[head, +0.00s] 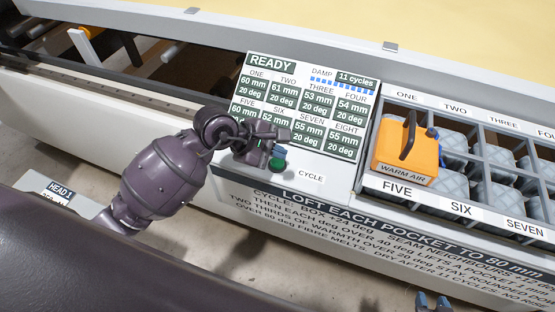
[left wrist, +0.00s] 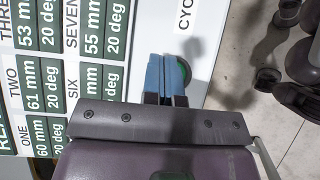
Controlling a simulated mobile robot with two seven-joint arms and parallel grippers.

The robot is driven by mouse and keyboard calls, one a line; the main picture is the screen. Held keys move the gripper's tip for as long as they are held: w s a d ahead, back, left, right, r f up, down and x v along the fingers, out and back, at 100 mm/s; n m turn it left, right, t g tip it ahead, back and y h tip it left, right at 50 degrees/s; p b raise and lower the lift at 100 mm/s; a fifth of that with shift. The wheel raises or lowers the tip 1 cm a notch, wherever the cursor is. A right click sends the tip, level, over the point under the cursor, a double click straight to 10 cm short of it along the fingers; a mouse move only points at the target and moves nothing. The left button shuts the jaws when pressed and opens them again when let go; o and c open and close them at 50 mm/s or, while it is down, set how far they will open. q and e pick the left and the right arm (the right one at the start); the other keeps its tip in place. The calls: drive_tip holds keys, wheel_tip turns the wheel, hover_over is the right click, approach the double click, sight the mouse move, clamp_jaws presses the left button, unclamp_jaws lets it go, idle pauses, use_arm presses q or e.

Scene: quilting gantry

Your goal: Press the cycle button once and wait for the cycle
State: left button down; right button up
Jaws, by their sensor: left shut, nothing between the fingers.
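The green cycle button (head: 278,160) sits on the white console beside the label CYCLE. My left gripper (head: 270,146) is shut and empty, with its fingertips at the button. In the left wrist view its blue fingers (left wrist: 166,76) cover part of the button (left wrist: 184,71), and the green rim shows beside them. I cannot tell whether they touch it. The display panel (head: 306,100) reads READY and 11 cycles, with 20 deg in the pocket readouts I can read. My right gripper (head: 432,301) shows only its blue fingertips, apart, at the bottom edge.
An orange WARM AIR box (head: 406,150) with a dark handle stands on the pocket grid (head: 483,152) at the right. A lettered instruction panel (head: 370,228) runs along the front. A HEAD 1 plate (head: 58,190) is at the left. Floor shows in front of the gantry.

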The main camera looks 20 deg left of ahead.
drive_tip(key=shift+s+f, duration=0.15)
drive_tip(key=shift+s, duration=0.05)
drive_tip(key=shift+s+f, duration=0.15)
drive_tip(key=shift+f, duration=0.05)
drive_tip(key=shift+r, duration=0.15)
idle(0.9)
use_arm(q)
drive_tip(key=shift+f, duration=0.2)
drive_tip(key=shift+f, duration=0.25)
use_arm(e)
drive_tip(key=shift+f, duration=0.45)
